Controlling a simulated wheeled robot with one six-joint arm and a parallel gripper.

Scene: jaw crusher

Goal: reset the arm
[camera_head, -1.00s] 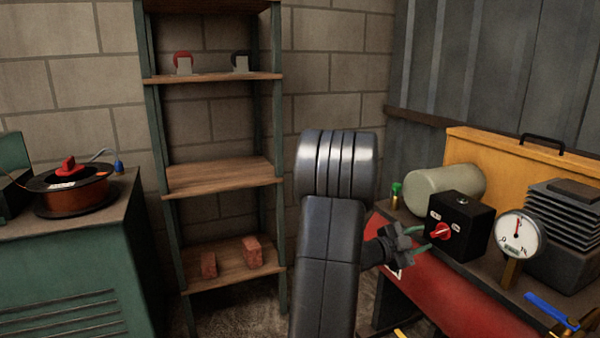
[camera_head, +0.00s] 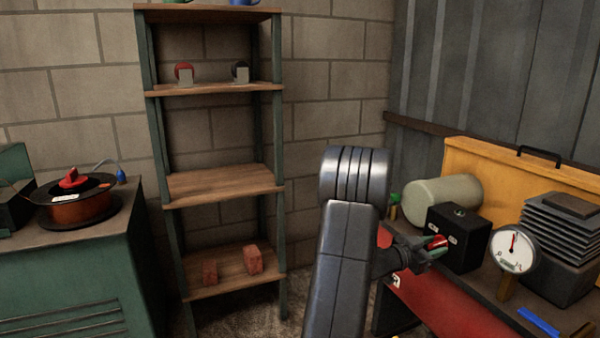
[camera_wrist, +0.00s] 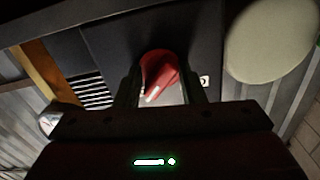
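My gripper (camera_head: 437,246) is at the front of a black switch box (camera_head: 462,236) on the workbench at the right. The box carries a red rotary knob (camera_head: 437,241), partly hidden by my fingers in the head view. In the wrist view, the red knob (camera_wrist: 160,75) lies between my two fingers (camera_wrist: 163,92), its white mark pointing down and left. A pale gap shows between the knob and the right finger, so my gripper looks open around it. My dark arm stands bent in the middle of the head view.
A pressure gauge (camera_head: 514,249) and a finned black block (camera_head: 562,240) stand right of the box. A pale cylinder (camera_head: 440,202) lies behind it. A wooden shelf (camera_head: 222,186) stands behind at left. A green cabinet (camera_head: 70,265) bears a cable reel (camera_head: 80,207).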

